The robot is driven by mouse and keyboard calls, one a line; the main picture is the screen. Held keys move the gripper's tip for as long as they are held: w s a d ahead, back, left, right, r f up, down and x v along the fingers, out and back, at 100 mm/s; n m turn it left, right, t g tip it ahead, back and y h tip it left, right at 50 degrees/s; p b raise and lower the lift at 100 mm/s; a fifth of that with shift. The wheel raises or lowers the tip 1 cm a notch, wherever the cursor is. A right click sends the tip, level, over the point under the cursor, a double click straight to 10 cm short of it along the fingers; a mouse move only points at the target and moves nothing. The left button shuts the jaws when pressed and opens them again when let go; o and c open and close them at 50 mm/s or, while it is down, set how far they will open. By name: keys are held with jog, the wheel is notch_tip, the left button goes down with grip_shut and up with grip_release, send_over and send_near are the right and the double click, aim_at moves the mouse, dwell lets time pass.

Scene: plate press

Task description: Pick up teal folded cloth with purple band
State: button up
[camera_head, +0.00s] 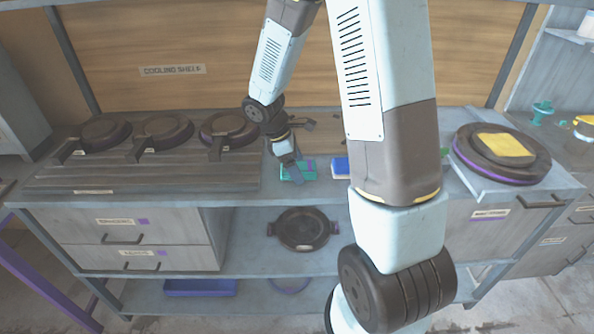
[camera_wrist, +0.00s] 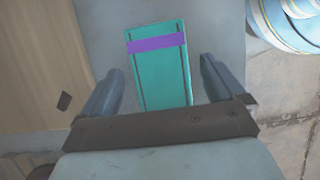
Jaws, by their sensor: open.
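The teal folded cloth (camera_wrist: 162,75) lies flat on the grey worktop, its purple band (camera_wrist: 156,44) crossing it near the far end in the wrist view. In the head view the cloth (camera_head: 310,169) is small and partly covered by my gripper (camera_head: 292,172). In the wrist view my gripper (camera_wrist: 161,68) is open, one finger on each side of the cloth, with a visible gap at both sides. The cloth's near end is hidden behind the gripper body. I cannot tell the exact height of the fingertips above the worktop.
A blue and white item (camera_head: 340,167) lies just right of the cloth, partly behind my arm. Several dark pans (camera_head: 163,130) stand on the ridged rack at left. A round plate press (camera_head: 470,150) with a yellow cloth (camera_head: 506,145) stands at right.

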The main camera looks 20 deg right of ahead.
aim_at(303, 166)
jog(key=shift+c, duration=0.2)
jog(key=c, duration=1)
jog(key=r, duration=0.4)
jog(key=shift+s, duration=0.2)
jog(key=s+r, duration=0.9)
jog(key=s, duration=0.4)
jog(key=shift+s+r, duration=0.2)
jog(key=shift+s, duration=0.15)
